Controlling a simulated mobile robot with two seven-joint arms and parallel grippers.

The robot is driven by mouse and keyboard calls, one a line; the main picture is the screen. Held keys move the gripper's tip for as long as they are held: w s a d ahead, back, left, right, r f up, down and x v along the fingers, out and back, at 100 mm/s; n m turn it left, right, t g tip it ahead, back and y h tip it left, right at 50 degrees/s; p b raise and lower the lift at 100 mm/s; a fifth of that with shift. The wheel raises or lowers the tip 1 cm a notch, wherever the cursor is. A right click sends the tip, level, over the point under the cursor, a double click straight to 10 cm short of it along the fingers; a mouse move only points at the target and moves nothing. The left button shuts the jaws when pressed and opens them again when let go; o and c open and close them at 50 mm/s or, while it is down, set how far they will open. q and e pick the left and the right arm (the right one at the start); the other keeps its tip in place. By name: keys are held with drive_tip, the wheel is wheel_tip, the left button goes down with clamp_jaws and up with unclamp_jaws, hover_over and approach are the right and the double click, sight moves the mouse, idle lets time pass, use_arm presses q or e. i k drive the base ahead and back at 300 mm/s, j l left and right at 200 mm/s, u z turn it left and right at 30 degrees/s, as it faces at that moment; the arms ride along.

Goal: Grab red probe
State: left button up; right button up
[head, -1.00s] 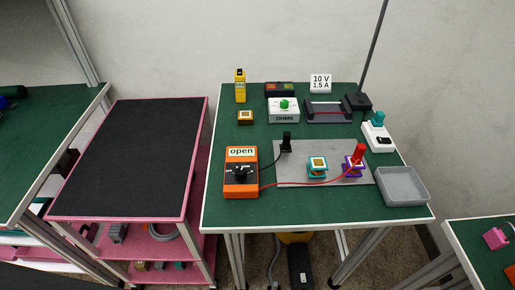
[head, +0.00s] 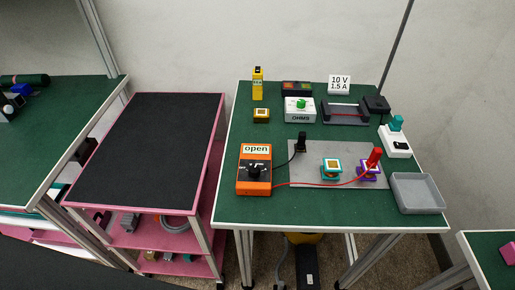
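The red probe (head: 375,158) stands slightly tilted at the purple block (head: 369,171) on the right part of the grey mat (head: 310,177). Its red wire runs left to the orange meter (head: 254,170), which has a sign reading "open". A black probe (head: 301,141) stands at the mat's upper left, with a black wire to the meter. A teal block (head: 331,168) sits between the two probes. Neither of my grippers shows in the head view.
A grey tray (head: 417,194) lies right of the mat, close to the red probe. A white device with a teal knob (head: 396,140) stands behind the tray. An OHMS box (head: 300,110) and a power unit (head: 345,112) are at the back. The green table's front strip (head: 310,209) is clear.

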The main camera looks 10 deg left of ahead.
sight(374, 156)
drive_tip(key=j+z, duration=0.15)
drive_tip(key=z, duration=1.85)
drive_tip(key=k+j, duration=0.1)
drive_tip(key=k, duration=0.25)
drive_tip(key=k+j, duration=0.15)
drive_tip(key=k, duration=0.15)
